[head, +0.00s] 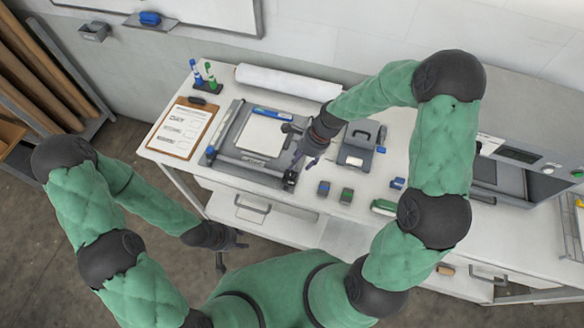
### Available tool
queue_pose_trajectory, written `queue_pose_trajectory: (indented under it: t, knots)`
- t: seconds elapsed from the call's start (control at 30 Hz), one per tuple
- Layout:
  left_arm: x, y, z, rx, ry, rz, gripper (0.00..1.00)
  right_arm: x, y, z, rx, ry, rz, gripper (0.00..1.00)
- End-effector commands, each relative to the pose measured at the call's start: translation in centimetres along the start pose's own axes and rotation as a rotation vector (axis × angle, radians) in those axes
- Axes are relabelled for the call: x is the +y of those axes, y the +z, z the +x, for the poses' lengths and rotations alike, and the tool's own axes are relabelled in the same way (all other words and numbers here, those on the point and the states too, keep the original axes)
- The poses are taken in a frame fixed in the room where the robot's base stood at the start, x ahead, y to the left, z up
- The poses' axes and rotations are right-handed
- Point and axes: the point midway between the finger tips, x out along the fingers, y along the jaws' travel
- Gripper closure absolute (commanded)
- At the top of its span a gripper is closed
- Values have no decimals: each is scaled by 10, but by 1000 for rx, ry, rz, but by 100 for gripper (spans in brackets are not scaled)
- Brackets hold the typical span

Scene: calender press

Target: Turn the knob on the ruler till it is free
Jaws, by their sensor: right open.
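The knob (290,181) is a small dark piece at the ruler's right end. My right gripper (299,148) is open just above and behind the knob, with its fingers pointing left and down. I cannot tell whether a finger touches the knob. My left gripper (236,241) hangs low in front of the table, away from the ruler; its fingers are too dark to read.
White paper (262,136) lies on the board. A clipboard (184,127) lies to its left, and a paper roll (285,82) lies behind. A grey hole punch (361,145) and small blocks (324,188) stand to the right. A drawer handle (252,208) sticks out in front.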

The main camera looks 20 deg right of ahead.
Motion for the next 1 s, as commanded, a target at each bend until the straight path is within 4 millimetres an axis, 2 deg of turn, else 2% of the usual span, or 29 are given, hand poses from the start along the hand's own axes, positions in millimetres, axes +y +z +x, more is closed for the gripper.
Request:
queue_pose_trajectory:
  t: [0.03, 0.2, 0.4, 0.8, 0.87, 1.0]
  knots:
    - [0, -1, 0, 2, 0, 0, 60, 1, 0, 12, -1, 5, 0, 44]
    - [0, -1, 0, 2, 0, 0, 60, 1, 0, 40, 0, 3, 1, 44]
    - [0, -1, 0, 1, 0, 0, 60, 0, 0, 61, 0, 1, -1, 44]
    - [0, -1, 0, 2, 0, 0, 60, 0, 0, 67, 1, -1, 0, 44]
    - [0, -1, 0, 2, 0, 0, 60, 0, 0, 67, 1, -1, 0, 58]
    - [0, -1, 0, 2, 0, 0, 60, 0, 0, 67, 1, -1, 0, 98]
